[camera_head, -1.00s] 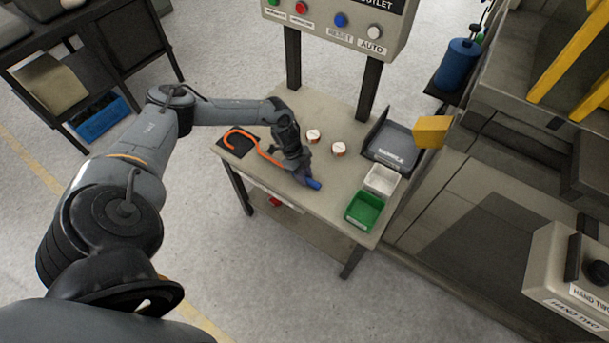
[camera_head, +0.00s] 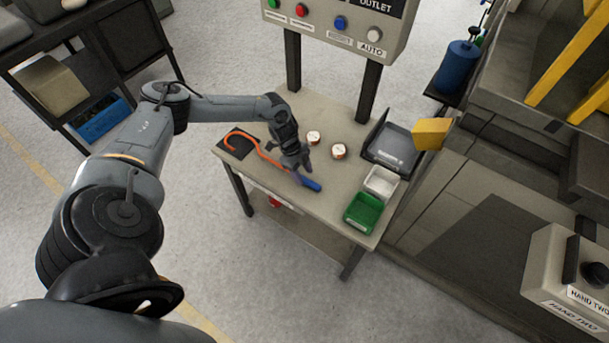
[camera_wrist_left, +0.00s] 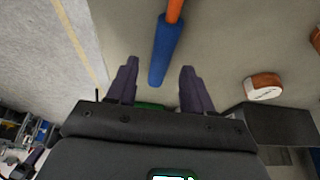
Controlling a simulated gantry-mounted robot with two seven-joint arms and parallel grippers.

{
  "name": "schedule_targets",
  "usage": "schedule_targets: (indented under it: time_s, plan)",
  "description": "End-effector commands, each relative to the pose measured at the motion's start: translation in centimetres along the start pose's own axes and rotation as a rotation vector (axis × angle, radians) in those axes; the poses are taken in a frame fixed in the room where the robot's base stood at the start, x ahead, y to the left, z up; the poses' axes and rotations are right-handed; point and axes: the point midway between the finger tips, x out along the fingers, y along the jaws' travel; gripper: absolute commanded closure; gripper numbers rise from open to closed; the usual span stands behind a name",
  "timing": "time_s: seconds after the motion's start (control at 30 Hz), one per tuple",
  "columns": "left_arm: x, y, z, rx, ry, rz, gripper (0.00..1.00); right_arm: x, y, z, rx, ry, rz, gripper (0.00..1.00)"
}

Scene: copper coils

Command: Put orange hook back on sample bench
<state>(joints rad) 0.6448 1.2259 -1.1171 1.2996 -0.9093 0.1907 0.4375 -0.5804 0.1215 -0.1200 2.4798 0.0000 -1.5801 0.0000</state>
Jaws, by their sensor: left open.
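The orange hook (camera_head: 260,151) lies on the sample bench (camera_head: 319,201). Its curved end is over a black mat at the bench's left corner, and its blue handle (camera_head: 306,182) points toward the front right. My left gripper (camera_head: 300,167) is just above the bench by the handle. In the left wrist view the blue handle (camera_wrist_left: 163,52) lies on the bench top ahead of and between the open, empty fingers (camera_wrist_left: 158,88), apart from both. My right gripper is not in view.
Two copper coils (camera_head: 314,137) (camera_head: 338,151) sit behind the gripper. A black case (camera_head: 391,146), a white bin (camera_head: 381,182) and a green bin (camera_head: 362,212) fill the bench's right side. A control panel (camera_head: 338,28) stands behind the bench.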

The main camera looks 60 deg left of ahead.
Motion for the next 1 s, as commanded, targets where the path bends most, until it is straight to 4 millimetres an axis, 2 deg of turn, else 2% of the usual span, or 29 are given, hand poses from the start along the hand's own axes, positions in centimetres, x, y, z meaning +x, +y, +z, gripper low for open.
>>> schedule_targets:
  time_s: [0.03,0.2,0.5,0.7,1.0]
  plan:
    - [-1.3,-0.1,0.0,0.0,-0.001,-0.002,0.49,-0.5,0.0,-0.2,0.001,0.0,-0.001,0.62]
    - [-4.5,-0.1,0.0,-0.001,0.0,-0.003,0.49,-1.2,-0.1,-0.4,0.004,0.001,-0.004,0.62]
    - [-8.7,0.0,0.0,0.0,0.0,-0.001,0.49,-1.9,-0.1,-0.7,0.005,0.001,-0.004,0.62]
    - [-9.7,0.0,0.0,0.0,0.0,-0.001,0.49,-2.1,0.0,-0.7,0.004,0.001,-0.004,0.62]
    - [-9.8,0.0,0.0,0.0,0.0,-0.001,0.49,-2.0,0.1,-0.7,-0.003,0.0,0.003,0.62]
